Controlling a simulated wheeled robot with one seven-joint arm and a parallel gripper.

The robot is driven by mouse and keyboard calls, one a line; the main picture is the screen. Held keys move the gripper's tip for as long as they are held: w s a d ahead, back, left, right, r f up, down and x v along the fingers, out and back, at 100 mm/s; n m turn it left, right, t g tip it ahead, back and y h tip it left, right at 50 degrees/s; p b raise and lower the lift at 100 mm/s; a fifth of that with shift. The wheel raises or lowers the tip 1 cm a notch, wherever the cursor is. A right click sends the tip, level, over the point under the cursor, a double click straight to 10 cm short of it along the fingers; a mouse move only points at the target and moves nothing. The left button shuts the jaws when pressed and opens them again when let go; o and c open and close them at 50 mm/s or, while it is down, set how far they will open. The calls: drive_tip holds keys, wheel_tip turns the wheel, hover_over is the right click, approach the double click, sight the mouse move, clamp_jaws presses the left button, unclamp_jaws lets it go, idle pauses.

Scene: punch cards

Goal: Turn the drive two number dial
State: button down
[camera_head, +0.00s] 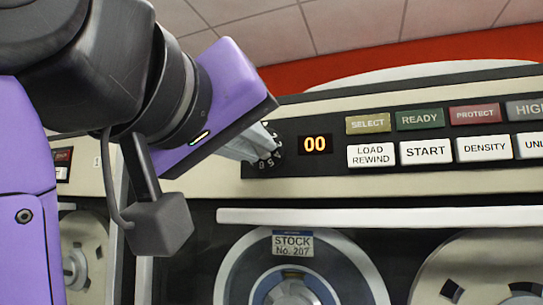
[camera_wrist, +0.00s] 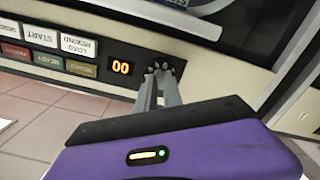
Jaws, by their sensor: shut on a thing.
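The number dial (camera_head: 270,160) is a black knob with white numerals on the drive's control panel, just left of an orange display (camera_head: 315,144) reading 00. My gripper (camera_head: 262,145) reaches it from the upper left, and its fingers are shut on the dial, covering part of it. In the wrist view my gripper's two grey fingers (camera_wrist: 158,80) extend to the dial (camera_wrist: 162,67), with the 00 display (camera_wrist: 120,68) beside it on the left. Only part of the dial's numerals shows in either view.
Right of the display is a button block with LOAD REWIND (camera_head: 371,155), START (camera_head: 426,150) and DENSITY (camera_head: 484,148) buttons, and coloured indicators above. Below are a white horizontal bar (camera_head: 380,216) and a tape reel (camera_head: 290,275) labelled STOCK No. 207. Another reel (camera_head: 84,255) shows at left.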

drive_tip(key=m+b, duration=0.1)
drive_tip(key=m, duration=0.4)
drive_tip(key=shift+f+m+b, duration=0.1)
drive_tip(key=shift+m+b, duration=0.2)
idle(0.4)
drive_tip(key=c, duration=1.5)
unclamp_jaws()
drive_tip(key=shift+s+a, duration=0.1)
drive_tip(key=shift+b+v, duration=0.3)
drive_tip(key=shift+v, duration=3.55)
